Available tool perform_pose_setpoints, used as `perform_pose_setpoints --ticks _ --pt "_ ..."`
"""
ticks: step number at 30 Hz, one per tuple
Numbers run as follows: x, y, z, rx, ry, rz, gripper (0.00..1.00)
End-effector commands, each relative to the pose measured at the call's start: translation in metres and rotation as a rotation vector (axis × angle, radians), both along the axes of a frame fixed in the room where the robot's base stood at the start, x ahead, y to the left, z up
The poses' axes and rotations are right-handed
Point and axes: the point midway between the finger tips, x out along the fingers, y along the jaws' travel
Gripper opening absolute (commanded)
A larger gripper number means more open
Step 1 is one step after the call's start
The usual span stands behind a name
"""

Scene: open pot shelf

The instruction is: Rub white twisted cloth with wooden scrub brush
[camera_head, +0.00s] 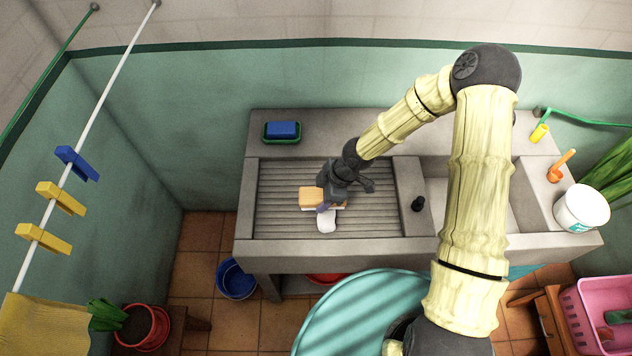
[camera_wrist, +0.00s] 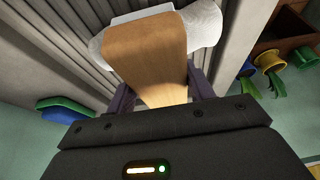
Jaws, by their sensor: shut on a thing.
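The wooden scrub brush (camera_head: 311,195) has a tan wooden back and is over the ribbed washboard of the grey sink unit. My gripper (camera_head: 329,197) is shut on it; in the wrist view the fingers (camera_wrist: 162,93) flank the brush (camera_wrist: 148,55). The white cloth (camera_head: 326,223) lies on the ribs under the brush and sticks out at its front. In the wrist view the cloth (camera_wrist: 204,22) shows at the brush's far end and both sides. The brush hides its middle, and I cannot tell whether the bristles touch it.
A blue block (camera_head: 283,129) sits in a green dish at the unit's back left. A small black object (camera_head: 418,204) stands right of the ribs, by the basin. A white bucket (camera_head: 581,208) stands at the right end. The ribbed area left of the brush is clear.

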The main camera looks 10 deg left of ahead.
Motion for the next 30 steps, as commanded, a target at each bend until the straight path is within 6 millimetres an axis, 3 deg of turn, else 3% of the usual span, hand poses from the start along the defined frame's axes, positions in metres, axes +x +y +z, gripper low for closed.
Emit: perform_pose_setpoints --ticks 8,22,30 --pt "0.002 0.010 -0.001 0.000 0.001 -0.010 0.31" --pt "-0.001 -0.020 0.003 -0.001 0.002 0.010 0.31" --pt "0.000 -0.001 0.001 0.000 0.000 0.004 0.31"
